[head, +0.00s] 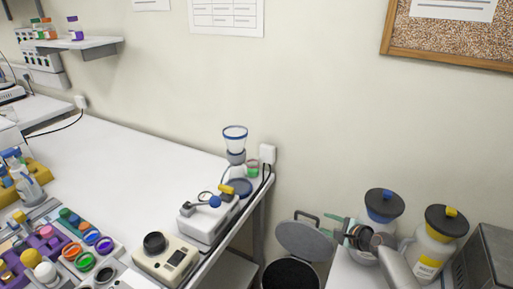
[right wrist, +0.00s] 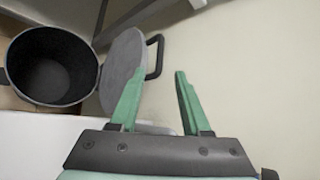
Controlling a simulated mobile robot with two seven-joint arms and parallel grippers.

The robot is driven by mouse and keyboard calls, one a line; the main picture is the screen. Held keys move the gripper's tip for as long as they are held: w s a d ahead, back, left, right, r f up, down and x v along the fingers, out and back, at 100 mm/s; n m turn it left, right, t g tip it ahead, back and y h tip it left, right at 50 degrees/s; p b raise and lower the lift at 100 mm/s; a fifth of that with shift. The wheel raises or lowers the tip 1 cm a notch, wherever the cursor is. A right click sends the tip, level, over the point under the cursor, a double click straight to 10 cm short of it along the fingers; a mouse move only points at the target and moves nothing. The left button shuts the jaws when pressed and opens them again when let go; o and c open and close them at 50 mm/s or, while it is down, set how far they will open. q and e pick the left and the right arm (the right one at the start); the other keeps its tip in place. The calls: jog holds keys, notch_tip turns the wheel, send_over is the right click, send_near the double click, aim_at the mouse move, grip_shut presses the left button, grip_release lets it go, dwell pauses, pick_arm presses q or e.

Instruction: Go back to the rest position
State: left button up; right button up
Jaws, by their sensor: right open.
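My right gripper (head: 337,229) has green fingers and shows at the lower right of the head view, beside the grey lid of a bin and in front of the wall. In the right wrist view its two fingers (right wrist: 160,74) stand apart with nothing between them. My right arm runs down from it to the bottom edge. My left gripper is not in the head view.
An open dark bin (head: 291,274) with its grey lid (head: 305,240) raised stands left of my right gripper.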

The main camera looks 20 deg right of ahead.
jog(key=s+a+f+n+g, duration=0.3)
jog(key=s+a+f+n, duration=0.8)
jog(key=s+a+n, duration=0.3)
jog(key=s+a+r+n+y, duration=0.1)
jog(key=s+a+n, duration=1)
jog(key=a, duration=0.3)
jog(key=shift+r+n+y, duration=0.15)
jog(key=shift+n+y, duration=0.15)
jog(key=shift+n, duration=0.1)
jog(key=shift+s, duration=0.15)
